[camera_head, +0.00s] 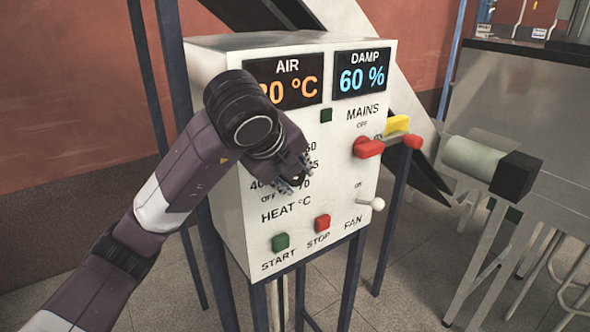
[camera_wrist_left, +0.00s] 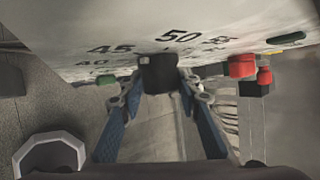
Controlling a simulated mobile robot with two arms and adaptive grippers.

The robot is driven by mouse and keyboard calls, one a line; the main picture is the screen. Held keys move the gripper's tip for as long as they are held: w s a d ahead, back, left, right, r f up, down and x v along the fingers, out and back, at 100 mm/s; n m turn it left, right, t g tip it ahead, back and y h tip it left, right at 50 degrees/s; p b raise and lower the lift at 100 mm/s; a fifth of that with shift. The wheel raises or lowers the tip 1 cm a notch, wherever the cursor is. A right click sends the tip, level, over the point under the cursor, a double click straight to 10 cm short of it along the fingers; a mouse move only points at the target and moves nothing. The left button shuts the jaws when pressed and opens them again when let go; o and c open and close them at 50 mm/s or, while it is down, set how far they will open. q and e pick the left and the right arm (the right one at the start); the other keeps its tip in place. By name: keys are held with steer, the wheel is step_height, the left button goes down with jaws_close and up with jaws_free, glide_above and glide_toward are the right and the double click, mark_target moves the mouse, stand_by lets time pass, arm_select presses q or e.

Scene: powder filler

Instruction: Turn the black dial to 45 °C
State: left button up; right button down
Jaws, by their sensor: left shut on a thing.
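The white control box carries a HEAT °C scale (camera_head: 286,213), partly hidden behind my left arm in the head view. My left gripper (camera_head: 298,176) is at this scale, shut on the black dial (camera_wrist_left: 158,73). In the left wrist view the two blue-grey fingers of the left gripper (camera_wrist_left: 160,88) hold the dial from both sides. The dial stands below the printed 50, with 45 to its left and 55 to its right. I cannot read its pointer clearly. The AIR display (camera_head: 284,81) is partly covered by my arm; "0 °C" shows. My right gripper is out of view.
The red-handled MAINS switch (camera_head: 368,148) and the FAN toggle (camera_head: 376,204) stick out to the right of the dial. The green START button (camera_head: 280,242) and red STOP button (camera_head: 322,222) are below.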

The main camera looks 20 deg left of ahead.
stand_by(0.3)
arm_select(q)
steer(key=o, duration=1.2)
steer(key=shift+c, duration=0.2)
steer(key=shift+s+r, duration=0.25)
steer(key=shift+r, duration=0.2)
steer(key=v, duration=1.1)
